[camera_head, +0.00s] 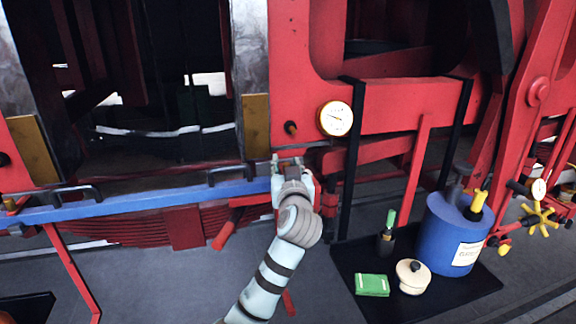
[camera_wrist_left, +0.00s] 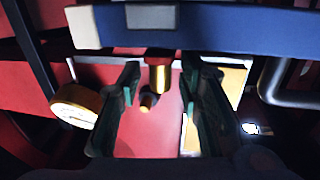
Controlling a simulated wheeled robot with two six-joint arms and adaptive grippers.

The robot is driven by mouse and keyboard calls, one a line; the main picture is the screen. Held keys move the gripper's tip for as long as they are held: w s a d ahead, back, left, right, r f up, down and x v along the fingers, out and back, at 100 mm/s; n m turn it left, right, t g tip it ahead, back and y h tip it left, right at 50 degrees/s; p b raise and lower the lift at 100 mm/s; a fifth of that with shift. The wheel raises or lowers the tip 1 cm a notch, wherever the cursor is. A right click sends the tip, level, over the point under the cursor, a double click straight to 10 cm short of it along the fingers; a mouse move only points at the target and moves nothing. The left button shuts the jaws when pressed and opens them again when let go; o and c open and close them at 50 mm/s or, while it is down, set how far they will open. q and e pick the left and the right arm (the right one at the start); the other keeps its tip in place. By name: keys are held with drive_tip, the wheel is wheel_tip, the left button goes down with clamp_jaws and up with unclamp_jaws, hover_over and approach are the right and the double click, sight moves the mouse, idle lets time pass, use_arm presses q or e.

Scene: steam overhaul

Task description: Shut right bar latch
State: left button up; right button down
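A blue bar (camera_head: 150,200) runs across the front of the red frame, and it fills the top of the left wrist view (camera_wrist_left: 225,30). My left gripper (camera_head: 288,163) is at the bar's right end in the head view and hides most of what is there. In the left wrist view my left gripper (camera_wrist_left: 160,78) is open, its two dark fingers on either side of a brass pin (camera_wrist_left: 159,77) below the bar. I see gaps between fingers and pin. I cannot tell the latch's exact position. My right gripper is not in view.
Black handles (camera_head: 225,174) stand out from the bar. A round gauge (camera_head: 335,119) and a black post (camera_head: 350,165) are right of my gripper. A black mat (camera_head: 345,262) below holds a blue canister (camera_head: 447,235), a cream pot (camera_head: 412,277) and a green block (camera_head: 372,285).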

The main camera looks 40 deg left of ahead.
use_arm(q)
drive_tip(key=shift+a, duration=0.1)
drive_tip(key=v, duration=1.2)
drive_tip(key=shift+a, duration=0.1)
